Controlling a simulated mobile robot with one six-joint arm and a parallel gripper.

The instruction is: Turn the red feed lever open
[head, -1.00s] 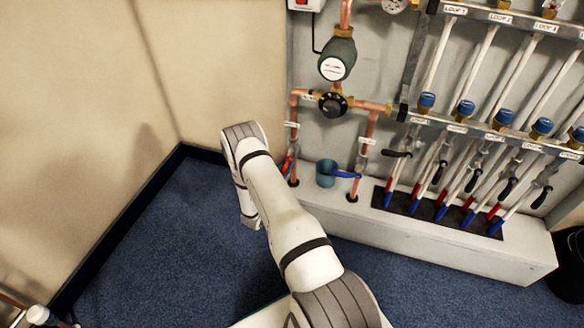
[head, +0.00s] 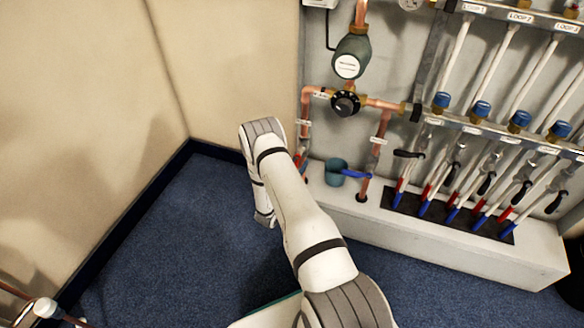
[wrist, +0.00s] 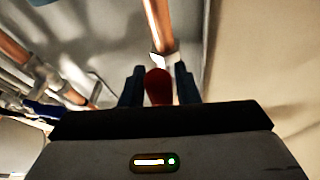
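The red feed lever (wrist: 158,86) shows in the wrist view with its rounded end between the two dark fingers of my gripper (wrist: 159,88). The fingers stand close on both sides of it; whether they press on it I cannot tell. A copper pipe (wrist: 158,25) rises behind the lever. In the head view a bit of the red lever (head: 299,161) shows at the foot of the left copper pipe (head: 305,130), just right of my arm. My gripper is hidden behind my arm there.
A blue lever (head: 356,174) and a teal cup (head: 335,170) are right of the red lever. A beige wall (head: 230,70) is close on the left. Blue carpet (head: 170,240) is clear.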

